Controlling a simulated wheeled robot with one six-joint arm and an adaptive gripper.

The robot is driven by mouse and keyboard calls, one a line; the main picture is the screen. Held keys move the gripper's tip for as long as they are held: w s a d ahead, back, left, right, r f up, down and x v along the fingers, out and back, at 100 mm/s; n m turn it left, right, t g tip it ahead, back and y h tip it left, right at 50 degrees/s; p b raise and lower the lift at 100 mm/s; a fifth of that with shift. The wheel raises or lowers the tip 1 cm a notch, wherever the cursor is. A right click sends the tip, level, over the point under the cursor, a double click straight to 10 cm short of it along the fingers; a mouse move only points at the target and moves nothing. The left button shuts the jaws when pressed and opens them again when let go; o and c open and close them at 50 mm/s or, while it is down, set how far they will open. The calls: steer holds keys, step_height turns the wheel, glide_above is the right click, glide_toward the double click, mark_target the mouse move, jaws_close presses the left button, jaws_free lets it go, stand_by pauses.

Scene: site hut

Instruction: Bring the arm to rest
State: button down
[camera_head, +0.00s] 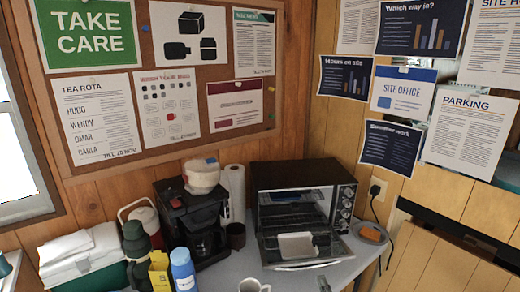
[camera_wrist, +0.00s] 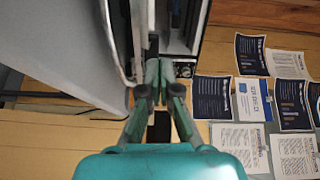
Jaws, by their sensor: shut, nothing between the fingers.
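My gripper (camera_wrist: 159,72) shows in the wrist view, with teal fingers brought together and nothing seen between them. Its tips point towards the top of the picture, close to dark and silvery upright parts that look like the toaster oven's side; I cannot tell whether they touch. In the head view I cannot make out the gripper for sure. The black toaster oven (camera_head: 303,174) stands there on the grey table with its door down. A pale tray or dish (camera_head: 297,245) lies at its open front.
A mug (camera_head: 254,286) is at the front edge. A small plate (camera_head: 369,233) sits right of the oven. Posters cover the walls.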

steer(key=s+f+n+g+h, duration=0.1)
steer(key=s+f+n, duration=0.3)
steer(key=s, duration=1)
steer(key=s+f+n+g+h, duration=0.15)
steer(key=s+f, duration=0.35)
steer(key=s, duration=0.9)
steer(key=s+r+n, duration=0.5)
steer(key=s, duration=0.7)
steer(key=s+r+n, duration=0.5)
steer(key=s, duration=0.8)
steer(key=shift+s+r+y, duration=0.15)
steer(key=shift+s+y, duration=0.05)
steer(key=shift+y, duration=0.15)
steer(key=shift+n+g, duration=0.25)
